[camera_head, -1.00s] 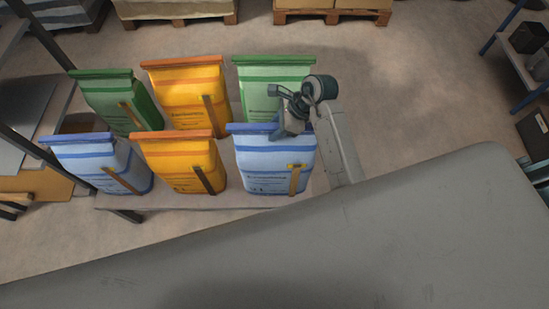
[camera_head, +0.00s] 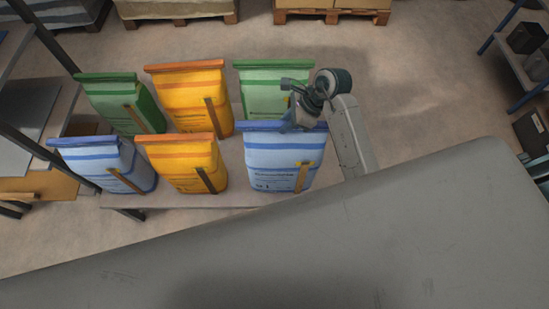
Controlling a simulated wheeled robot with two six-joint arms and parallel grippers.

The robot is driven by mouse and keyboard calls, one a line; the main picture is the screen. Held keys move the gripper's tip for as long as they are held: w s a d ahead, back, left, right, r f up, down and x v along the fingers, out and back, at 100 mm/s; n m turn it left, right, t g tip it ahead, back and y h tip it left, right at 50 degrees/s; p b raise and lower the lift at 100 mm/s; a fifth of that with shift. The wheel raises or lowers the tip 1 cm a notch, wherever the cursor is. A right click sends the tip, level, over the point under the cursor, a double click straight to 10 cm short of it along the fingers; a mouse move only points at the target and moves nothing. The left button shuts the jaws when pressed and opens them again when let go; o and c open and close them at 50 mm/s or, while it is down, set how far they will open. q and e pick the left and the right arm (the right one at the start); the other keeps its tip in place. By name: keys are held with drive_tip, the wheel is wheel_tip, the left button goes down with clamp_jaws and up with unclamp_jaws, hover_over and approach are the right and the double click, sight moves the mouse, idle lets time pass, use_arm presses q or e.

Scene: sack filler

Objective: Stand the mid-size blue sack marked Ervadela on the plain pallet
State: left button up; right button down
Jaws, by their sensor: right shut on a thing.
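A blue-and-white sack (camera_head: 278,160) with a folded blue top stands upright at the right end of the front row. My right gripper (camera_head: 301,121) is shut on its top edge near the right corner. Whether its bottom touches the shelf is hard to tell. A second blue sack (camera_head: 107,163) stands at the left end of the same row. The print on both is too small to read. A loaded pallet (camera_head: 331,16) is at the back; I cannot pick out a bare one. My left gripper is not in view.
Two orange sacks (camera_head: 182,160) and two green sacks (camera_head: 118,105) share the shelf (camera_head: 168,200) with the blue ones, close together. Dark rack posts (camera_head: 50,45) stand at the left. Open floor (camera_head: 420,80) lies right of my right arm.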

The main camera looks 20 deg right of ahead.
drive_tip(key=c, duration=1.2)
unclamp_jaws()
drive_tip(key=shift+r, duration=0.1)
drive_tip(key=b+v, duration=0.1)
drive_tip(key=v, duration=0.3)
drive_tip(key=b+v, duration=0.1)
drive_tip(key=v, duration=0.4)
drive_tip(key=shift+s+d+r, duration=0.1)
drive_tip(key=shift+d+r, duration=0.1)
drive_tip(key=shift+r, duration=0.15)
drive_tip(key=shift+s+d+r+b, duration=0.15)
drive_tip(key=shift+r+b, duration=0.15)
drive_tip(key=shift+r, duration=0.15)
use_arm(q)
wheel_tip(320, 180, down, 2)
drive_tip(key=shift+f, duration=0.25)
